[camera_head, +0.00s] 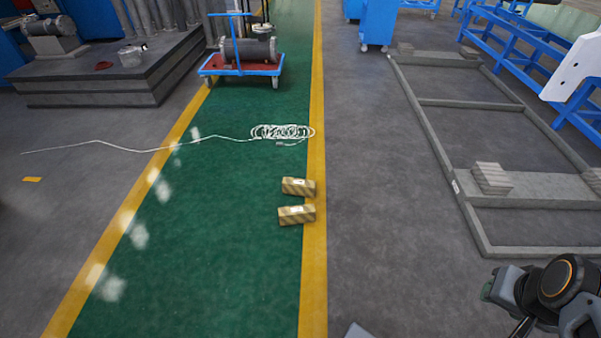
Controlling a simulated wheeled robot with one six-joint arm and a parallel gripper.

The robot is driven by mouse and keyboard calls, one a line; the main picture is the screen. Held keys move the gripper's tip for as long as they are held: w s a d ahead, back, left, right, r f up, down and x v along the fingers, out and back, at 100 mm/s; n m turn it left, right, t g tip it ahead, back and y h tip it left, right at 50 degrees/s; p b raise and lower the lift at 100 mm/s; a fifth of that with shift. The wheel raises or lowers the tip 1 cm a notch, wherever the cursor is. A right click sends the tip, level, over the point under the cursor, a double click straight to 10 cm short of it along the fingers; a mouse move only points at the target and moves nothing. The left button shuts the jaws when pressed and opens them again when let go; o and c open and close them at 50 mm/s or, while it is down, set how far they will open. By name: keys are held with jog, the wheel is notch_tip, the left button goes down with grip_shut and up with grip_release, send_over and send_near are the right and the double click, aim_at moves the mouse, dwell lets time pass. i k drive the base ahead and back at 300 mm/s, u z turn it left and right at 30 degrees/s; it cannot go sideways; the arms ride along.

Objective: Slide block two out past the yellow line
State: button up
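Two wooden blocks with pale labels lie near the right yellow line (316,262) of the green walkway. The farther block (298,186) and the nearer block (297,214) lie roughly parallel, with a small gap between them. Both have their left parts on the green floor and their right ends over the yellow line. The label marks are too small to read, so I cannot tell which is block two. Part of my arm shows at the lower right, well apart from the blocks. I can make out no gripper fingertips.
A coil of white cable (282,132) lies beyond the blocks, its tail running left. A blue trolley (240,71) stands farther back. A grey frame (429,147) lies on the floor at right. The grey floor right of the line and the near green floor are clear.

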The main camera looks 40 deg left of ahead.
aim_at(300, 187)
jog(key=u, duration=0.05)
jog(key=i, duration=1.5)
jog(key=u, duration=0.65)
jog(key=i, duration=1.45)
jog(key=u, duration=1.8)
jog(key=i, duration=0.75)
jog(key=u, duration=0.8)
